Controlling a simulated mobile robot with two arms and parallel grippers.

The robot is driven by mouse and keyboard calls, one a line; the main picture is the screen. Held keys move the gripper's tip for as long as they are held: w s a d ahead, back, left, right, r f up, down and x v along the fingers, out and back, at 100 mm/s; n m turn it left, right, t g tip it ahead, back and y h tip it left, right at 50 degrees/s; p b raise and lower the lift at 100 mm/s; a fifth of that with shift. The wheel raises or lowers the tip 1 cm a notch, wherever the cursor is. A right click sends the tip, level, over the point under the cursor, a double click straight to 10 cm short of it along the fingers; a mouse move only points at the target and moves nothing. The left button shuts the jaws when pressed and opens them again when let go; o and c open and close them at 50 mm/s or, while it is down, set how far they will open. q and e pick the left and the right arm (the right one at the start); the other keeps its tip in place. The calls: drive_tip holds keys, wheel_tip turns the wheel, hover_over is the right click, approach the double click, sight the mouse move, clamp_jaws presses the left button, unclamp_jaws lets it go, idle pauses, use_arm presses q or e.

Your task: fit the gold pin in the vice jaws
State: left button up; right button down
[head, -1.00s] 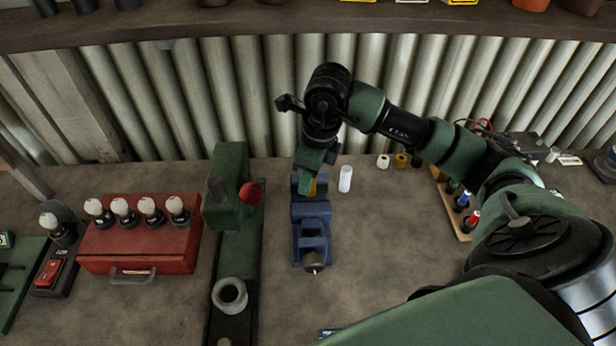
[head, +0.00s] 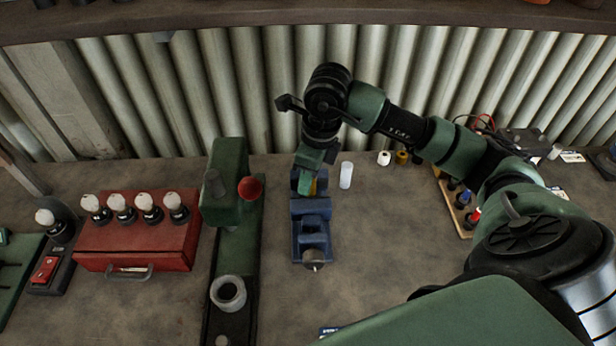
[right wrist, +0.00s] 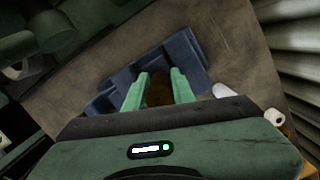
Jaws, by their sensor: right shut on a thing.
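The blue vice (head: 311,232) stands on the bench in the middle of the head view, and its blue body (right wrist: 183,58) fills the middle of the right wrist view. My right gripper (head: 308,187) points down at the far end of the vice, at the jaws. It is shut on the gold pin (head: 314,187), which shows as a small gold patch beside the green fingers. In the right wrist view the pin (right wrist: 159,90) is a dark brownish shape between the two green fingers. How deep the pin sits between the jaws is hidden. My left gripper is not in view.
A white cylinder (head: 346,175) stands close right of the vice jaws. A white piece (head: 384,158) and a gold piece (head: 402,157) stand further right. A green press with a red knob (head: 250,188) is left of the vice, beside a red box (head: 138,240) with bulbs.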

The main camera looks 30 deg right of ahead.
drive_tip(key=c, duration=1.1)
unclamp_jaws()
drive_tip(key=o, duration=0.4)
drive_tip(key=shift+s+f, duration=0.1)
